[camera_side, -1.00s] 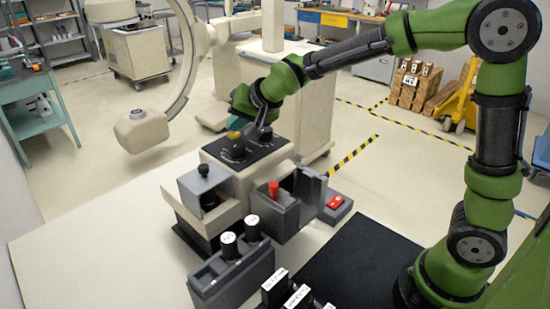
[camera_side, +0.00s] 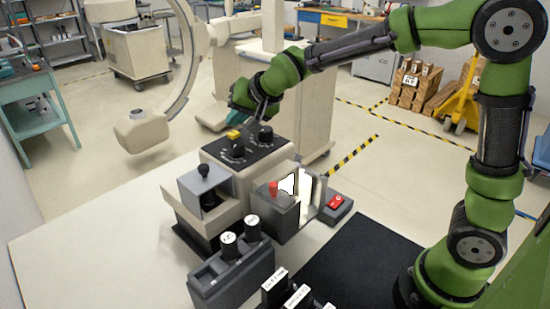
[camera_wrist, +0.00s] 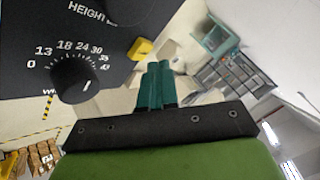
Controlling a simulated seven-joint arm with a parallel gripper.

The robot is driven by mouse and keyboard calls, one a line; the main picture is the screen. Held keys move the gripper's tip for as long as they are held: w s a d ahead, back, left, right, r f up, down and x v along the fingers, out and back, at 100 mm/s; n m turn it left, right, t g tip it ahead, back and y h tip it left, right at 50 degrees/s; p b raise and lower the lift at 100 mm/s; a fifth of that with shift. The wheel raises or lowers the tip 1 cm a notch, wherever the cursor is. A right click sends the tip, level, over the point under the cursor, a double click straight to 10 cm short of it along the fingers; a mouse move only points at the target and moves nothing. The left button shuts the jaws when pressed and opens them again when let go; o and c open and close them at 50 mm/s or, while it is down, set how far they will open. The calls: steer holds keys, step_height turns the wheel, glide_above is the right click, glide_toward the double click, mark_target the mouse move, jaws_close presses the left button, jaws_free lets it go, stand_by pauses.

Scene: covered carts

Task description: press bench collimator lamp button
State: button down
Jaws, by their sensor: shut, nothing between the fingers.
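The bench collimator's sloped black panel (camera_side: 262,141) carries a yellow button (camera_side: 233,134) and black dials (camera_side: 237,149). In the wrist view the yellow button (camera_wrist: 140,48) sits at the panel's edge, just beyond my fingertips, with a numbered dial (camera_wrist: 75,83) to the left. The grey box in front of the panel shows a bright white face (camera_side: 288,184).
A black mat (camera_side: 355,255) lies near my base.

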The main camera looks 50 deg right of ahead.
steer(key=shift+r, duration=0.15)
steer(key=shift+r, duration=2.4)
step_height(320, 180, up, 7)
glide_above(237, 134)
steer(key=w+r, duration=0.3)
steer(key=w, duration=0.6)
steer(key=shift+d, duration=0.45)
